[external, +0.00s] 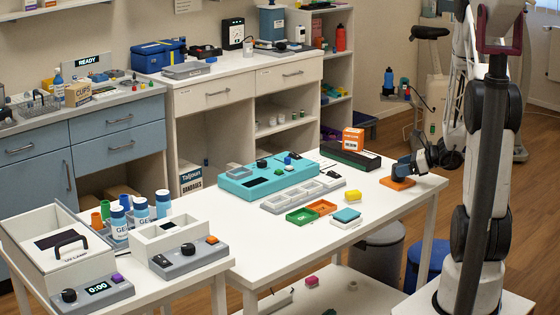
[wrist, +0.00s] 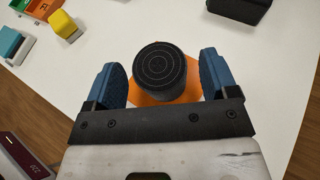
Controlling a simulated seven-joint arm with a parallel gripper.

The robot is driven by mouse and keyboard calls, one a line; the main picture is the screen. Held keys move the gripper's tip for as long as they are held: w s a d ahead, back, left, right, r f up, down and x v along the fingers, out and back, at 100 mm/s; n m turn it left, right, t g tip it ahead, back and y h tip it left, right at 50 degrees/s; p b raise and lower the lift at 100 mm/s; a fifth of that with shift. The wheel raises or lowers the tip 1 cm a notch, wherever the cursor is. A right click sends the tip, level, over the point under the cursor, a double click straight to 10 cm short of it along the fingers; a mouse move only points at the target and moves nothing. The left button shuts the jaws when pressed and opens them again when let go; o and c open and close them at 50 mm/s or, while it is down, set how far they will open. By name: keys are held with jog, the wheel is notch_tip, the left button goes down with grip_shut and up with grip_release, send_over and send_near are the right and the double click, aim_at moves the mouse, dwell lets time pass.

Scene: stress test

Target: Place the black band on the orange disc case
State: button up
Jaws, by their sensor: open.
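A black band (wrist: 160,68), a short dark roll with rings on its top face, is upright in the wrist view. The flat orange disc case (wrist: 152,99) shows beneath and around it; I cannot tell for sure that they touch. The orange disc case (external: 397,183) also lies near the right end of the white table in the external view, where the band is mostly hidden by my fingers. My gripper (external: 405,167) is low over the case, its blue fingers apart on either side of the band. In the wrist view, gaps show between both fingers and the band.
A yellow block (external: 352,196), a teal-topped block (external: 346,215), and green (external: 301,216) and orange (external: 321,207) trays lie to the left. A long black case (external: 350,156) and an orange-white box (external: 353,139) stand behind. The table's right edge is close to my gripper.

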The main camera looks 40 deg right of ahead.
jog(key=v, duration=1)
jog(key=shift+s, duration=0.25)
jog(key=shift+d, duration=0.1)
jog(key=shift+r, duration=0.1)
dwell(0.5)
jog(key=a+r+n+g, duration=0.4)
jog(key=a+r+n, duration=0.25)
jog(key=a, duration=0.55)
jog(key=a+r+n+g, duration=0.45)
jog(key=a+n, duration=0.35)
jog(key=a, duration=0.4)
jog(key=s+a+r+n+h, duration=0.7)
jog(key=s+a+r+n, duration=0.5)
jog(key=s+a+n, duration=0.1)
jog(key=shift+a+n, duration=0.45)
jog(key=shift+n, duration=0.6)
